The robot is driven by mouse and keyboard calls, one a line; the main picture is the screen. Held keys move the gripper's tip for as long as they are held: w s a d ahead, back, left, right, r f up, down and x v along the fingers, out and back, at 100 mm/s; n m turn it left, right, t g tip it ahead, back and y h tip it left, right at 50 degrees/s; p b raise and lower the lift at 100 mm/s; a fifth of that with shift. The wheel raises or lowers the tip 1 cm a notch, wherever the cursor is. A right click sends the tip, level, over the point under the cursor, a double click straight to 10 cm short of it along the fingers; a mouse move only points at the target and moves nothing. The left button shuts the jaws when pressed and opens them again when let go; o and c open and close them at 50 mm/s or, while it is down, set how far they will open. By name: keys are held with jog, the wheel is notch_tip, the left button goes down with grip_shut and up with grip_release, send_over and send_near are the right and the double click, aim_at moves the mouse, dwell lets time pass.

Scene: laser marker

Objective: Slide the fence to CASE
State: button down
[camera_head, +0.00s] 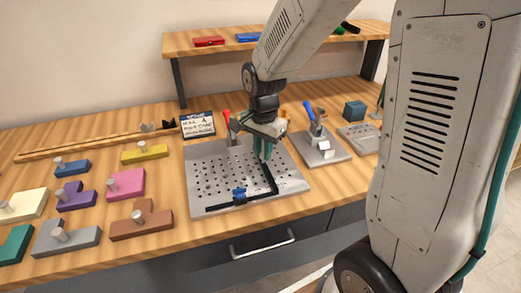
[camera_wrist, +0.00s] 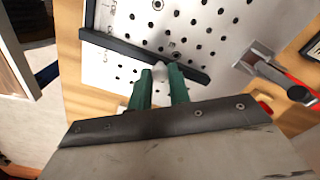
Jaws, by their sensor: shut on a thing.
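The fence (camera_head: 271,180) is a black L-shaped bar on the grey perforated plate (camera_head: 205,170). In the wrist view, one bar of the fence (camera_wrist: 120,47) crosses the holed plate (camera_wrist: 150,35) at a slant. My gripper (camera_head: 263,150) is at the far end of the bar on the plate's right side. In the wrist view, my gripper (camera_wrist: 160,80) has its green fingers closed around a pale knob (camera_wrist: 160,68) beside the bar. A blue clamp (camera_head: 239,194) sits on the front bar. I cannot read a CASE mark on the plate.
A small sign card (camera_head: 198,124) stands behind the plate. A blue-handled toggle clamp (camera_head: 312,125) is on a plate to the right. A red-handled clamp (camera_wrist: 290,85) shows in the wrist view. Coloured blocks, including a pink block (camera_head: 130,184), lie at left. A shelf (camera_head: 210,47) stands behind.

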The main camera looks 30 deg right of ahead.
jog(key=c, duration=1.3)
grip_release()
notch_tip(320, 180, up, 8)
jog(key=shift+f, duration=0.1)
jog(key=shift+n, duration=0.3)
jog(key=s+r+n, duration=0.2)
jog(key=s+n, duration=0.2)
jog(key=s, duration=0.3)
jog(key=s+r+n+t, duration=0.1)
jog(key=s+r+n, duration=0.2)
jog(key=s, duration=0.5)
jog(key=s+r+n, duration=0.2)
jog(key=s+n, duration=0.3)
jog(key=s, duration=0.2)
jog(key=shift+s+a+r, duration=0.2)
jog(key=shift+s+r, duration=0.15)
jog(key=shift+r, duration=0.05)
